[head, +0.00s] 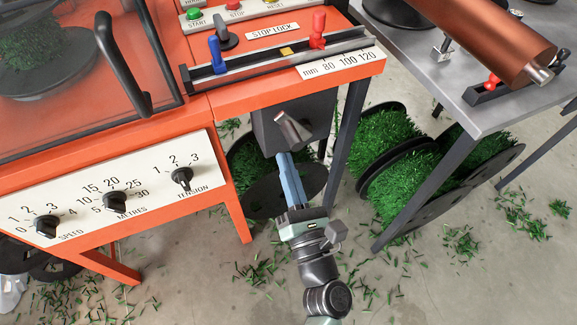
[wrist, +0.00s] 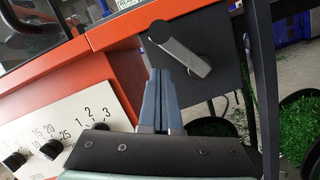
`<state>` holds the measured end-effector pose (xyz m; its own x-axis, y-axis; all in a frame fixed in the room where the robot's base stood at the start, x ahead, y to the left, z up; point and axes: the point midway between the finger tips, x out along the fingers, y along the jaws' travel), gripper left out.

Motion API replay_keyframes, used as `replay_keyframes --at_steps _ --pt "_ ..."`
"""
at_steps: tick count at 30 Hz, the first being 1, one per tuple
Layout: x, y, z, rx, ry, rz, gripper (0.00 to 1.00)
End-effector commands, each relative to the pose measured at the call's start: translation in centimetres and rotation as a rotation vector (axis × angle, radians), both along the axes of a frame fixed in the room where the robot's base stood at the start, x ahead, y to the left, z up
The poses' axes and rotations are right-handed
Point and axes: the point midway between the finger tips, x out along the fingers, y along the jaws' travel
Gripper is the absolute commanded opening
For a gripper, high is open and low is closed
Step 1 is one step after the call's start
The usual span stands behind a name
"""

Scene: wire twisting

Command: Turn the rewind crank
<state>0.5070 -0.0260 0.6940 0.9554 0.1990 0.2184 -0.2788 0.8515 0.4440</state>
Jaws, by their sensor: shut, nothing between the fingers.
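The rewind crank is most likely the grey metal lever (head: 293,129) on the front of a dark grey box (head: 318,112) under the orange machine's right end. In the wrist view the crank (wrist: 186,56) slants from a black round end (wrist: 160,32) at upper left down to a squared end at lower right. My gripper (head: 284,156) is shut and empty, its blue-grey fingers pointing up at the box just below the crank. In the wrist view the fingertips (wrist: 167,74) appear just below and left of the crank's lower end. I cannot tell whether they touch it.
A panel with SPEED, METRES and TENSION knobs (head: 115,201) is to the left. Above is a stop-lock rail (head: 270,70) with blue and red levers. A dark table leg (head: 348,150) stands right of the box. Green wire-brush spools (head: 385,140) lie on the floor.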

Motion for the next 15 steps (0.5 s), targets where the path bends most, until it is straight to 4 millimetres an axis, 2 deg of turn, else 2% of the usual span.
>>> replay_keyframes --at_steps 1,2,3,9,15 --pt "0.3 0.0 -1.7 0.001 0.000 0.000 0.00" --pt "0.4 0.1 -2.2 0.001 0.000 0.000 0.00" --pt "-1.0 -0.3 -1.6 0.003 0.005 -0.004 0.00" --pt "-5.5 -1.3 -2.5 0.001 0.005 -0.003 0.00" --pt "-8.3 -1.9 -3.1 0.001 0.002 -0.001 0.00"
